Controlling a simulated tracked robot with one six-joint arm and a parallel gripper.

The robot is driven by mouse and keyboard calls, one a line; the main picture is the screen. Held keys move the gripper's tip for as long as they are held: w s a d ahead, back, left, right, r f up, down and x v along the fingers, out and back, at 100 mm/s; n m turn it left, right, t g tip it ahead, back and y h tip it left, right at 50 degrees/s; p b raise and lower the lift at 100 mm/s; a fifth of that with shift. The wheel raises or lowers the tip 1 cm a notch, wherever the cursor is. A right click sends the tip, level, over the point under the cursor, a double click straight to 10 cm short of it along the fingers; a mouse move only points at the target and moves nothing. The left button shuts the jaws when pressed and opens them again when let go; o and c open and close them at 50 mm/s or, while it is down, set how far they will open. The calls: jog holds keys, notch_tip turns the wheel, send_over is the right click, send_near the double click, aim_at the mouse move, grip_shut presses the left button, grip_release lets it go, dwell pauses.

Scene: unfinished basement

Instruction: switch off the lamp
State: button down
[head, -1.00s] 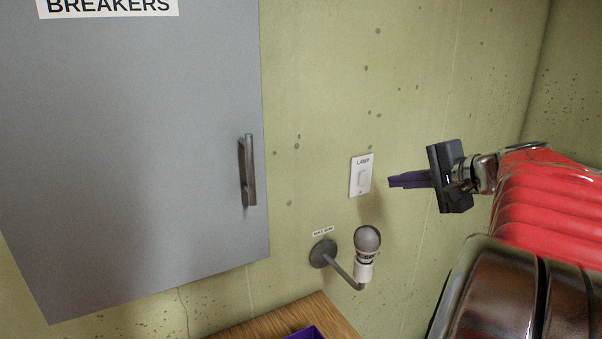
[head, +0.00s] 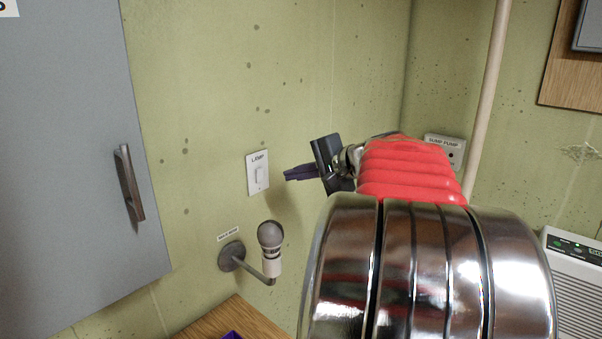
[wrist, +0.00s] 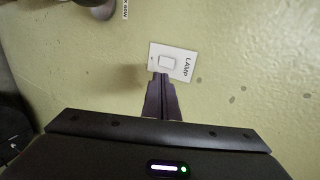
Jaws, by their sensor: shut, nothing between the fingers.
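A white wall plate marked LAMP, with a rocker switch (head: 259,175) in its middle, is on the green wall. The switch also shows in the wrist view (wrist: 166,62), just beyond my fingertips. My gripper (head: 287,174) is shut and empty, its dark fingers pointing left at the plate from the right. In the wrist view the closed fingertips (wrist: 161,76) overlap the plate's lower edge; I cannot tell whether they touch it. The lamp's bulb (head: 270,234) on its wall arm is below the plate and looks grey and unlit.
A grey cabinet (head: 70,150) with a bar handle (head: 130,183) is on the left. A wooden surface (head: 235,318) is below the lamp. A pale pipe (head: 487,100), a SUMP PUMP box (head: 452,150) and a white appliance (head: 575,265) are on the right.

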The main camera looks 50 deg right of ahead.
aim_at(261, 170)
jog(key=x, duration=0.5)
jog(key=r+x, duration=0.1)
jog(key=x, duration=0.1)
jog(key=shift+w, duration=0.5)
jog(key=shift+w+r, duration=0.2)
jog(key=shift+w, duration=0.5)
jog(key=shift+w, duration=0.1)
jog(key=shift+w+a+r, duration=0.1)
jog(key=shift+w, duration=0.15)
jog(key=shift+r, duration=0.1)
jog(key=shift+r, duration=0.7)
jog(key=shift+s, duration=0.15)
